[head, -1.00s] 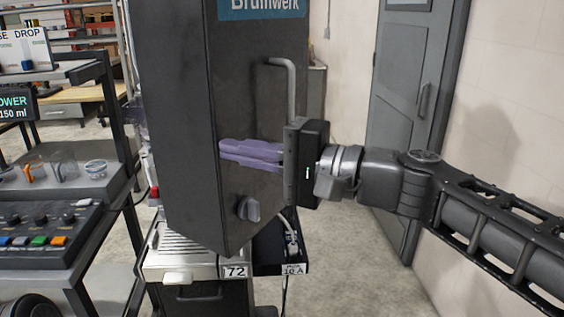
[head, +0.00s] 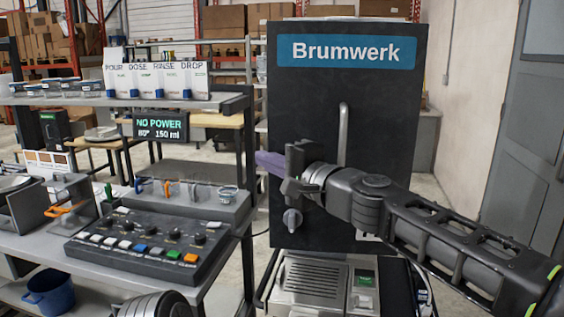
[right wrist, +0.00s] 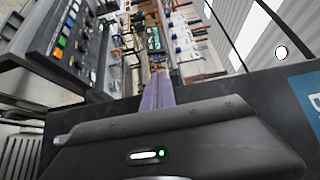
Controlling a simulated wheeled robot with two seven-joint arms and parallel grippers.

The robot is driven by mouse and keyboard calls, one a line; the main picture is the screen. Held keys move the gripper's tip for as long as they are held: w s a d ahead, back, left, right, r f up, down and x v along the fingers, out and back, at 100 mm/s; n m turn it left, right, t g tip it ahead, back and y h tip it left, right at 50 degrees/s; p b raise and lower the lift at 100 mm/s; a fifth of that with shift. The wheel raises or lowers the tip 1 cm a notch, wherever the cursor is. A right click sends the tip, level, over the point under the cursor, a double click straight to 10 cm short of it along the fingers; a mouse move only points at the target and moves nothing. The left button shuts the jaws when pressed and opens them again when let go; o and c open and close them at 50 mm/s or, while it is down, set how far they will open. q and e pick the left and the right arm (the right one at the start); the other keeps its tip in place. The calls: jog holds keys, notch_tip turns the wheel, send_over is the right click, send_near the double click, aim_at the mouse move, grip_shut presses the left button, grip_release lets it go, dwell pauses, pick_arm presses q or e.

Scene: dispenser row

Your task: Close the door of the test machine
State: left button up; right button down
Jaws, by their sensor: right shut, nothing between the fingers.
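The test machine's door (head: 390,105) is a tall black panel with a blue "Brumwerk" sign, a grey vertical bar handle (head: 343,128) and a grey knob (head: 292,221). It faces me nearly square, and I see no gap along its edges, though my arm hides part of the right side. My right gripper (head: 266,162) lies across the door's front at its left edge, its purple fingers together, empty and pointing left. In the right wrist view the purple fingers (right wrist: 158,92) extend past the door's dark surface (right wrist: 240,95). Contact with the door is unclear. My left gripper is out of view.
A steel drip tray (head: 312,285) juts out below the door. On the left stands a rack with a button panel (head: 150,240), a "NO POWER" display (head: 160,125) and a blue pot (head: 48,292). A grey door (head: 535,150) and clear floor lie on the right.

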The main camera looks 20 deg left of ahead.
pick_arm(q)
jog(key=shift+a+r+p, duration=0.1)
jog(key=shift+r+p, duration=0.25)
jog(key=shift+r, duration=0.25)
pick_arm(e)
jog(key=shift+w+a, duration=0.5)
jog(key=shift+w, duration=0.15)
jog(key=shift+w+a, duration=0.45)
jog(key=shift+w, duration=0.2)
